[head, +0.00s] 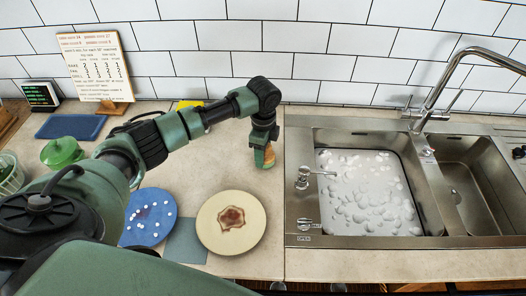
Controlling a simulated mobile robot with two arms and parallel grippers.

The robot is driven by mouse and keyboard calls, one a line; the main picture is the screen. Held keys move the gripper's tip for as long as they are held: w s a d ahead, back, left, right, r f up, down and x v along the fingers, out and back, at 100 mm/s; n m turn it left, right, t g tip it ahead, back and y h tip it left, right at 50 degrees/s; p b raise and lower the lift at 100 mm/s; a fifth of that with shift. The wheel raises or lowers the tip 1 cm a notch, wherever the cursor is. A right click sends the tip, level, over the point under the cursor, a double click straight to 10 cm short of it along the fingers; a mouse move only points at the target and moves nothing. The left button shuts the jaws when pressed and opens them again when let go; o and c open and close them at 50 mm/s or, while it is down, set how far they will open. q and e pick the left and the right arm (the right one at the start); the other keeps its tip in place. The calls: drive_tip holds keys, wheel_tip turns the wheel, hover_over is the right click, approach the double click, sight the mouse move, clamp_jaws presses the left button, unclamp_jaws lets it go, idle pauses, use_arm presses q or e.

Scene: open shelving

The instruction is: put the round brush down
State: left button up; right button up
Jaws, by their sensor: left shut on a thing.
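My left arm reaches in from the left and bends down over the counter. My left gripper (263,147) points down and is shut on the round brush (268,158), a small tan piece showing under the fingers. The gripper hides most of the brush. The brush is at or just above the beige counter (265,182), left of the sink; I cannot tell whether it touches. My right gripper is out of view.
The metal sink (298,215) holds soapy water, with a tap (440,90) behind. A cream plate (256,205) with a brown stain and a blue plate (135,232) with white bits lie in front. A recipe board (95,65) and a green lidded pot (62,153) stand left.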

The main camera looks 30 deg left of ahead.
use_arm(q)
drive_tip(key=o, duration=1.2)
drive_tip(key=shift+f, duration=0.15)
wheel_tip(320, 180, up, 12)
drive_tip(key=shift+f+b, duration=0.25)
drive_tip(key=shift+b, duration=0.65)
drive_tip(key=shift+r, duration=0.45)
drive_tip(key=shift+r, duration=0.1)
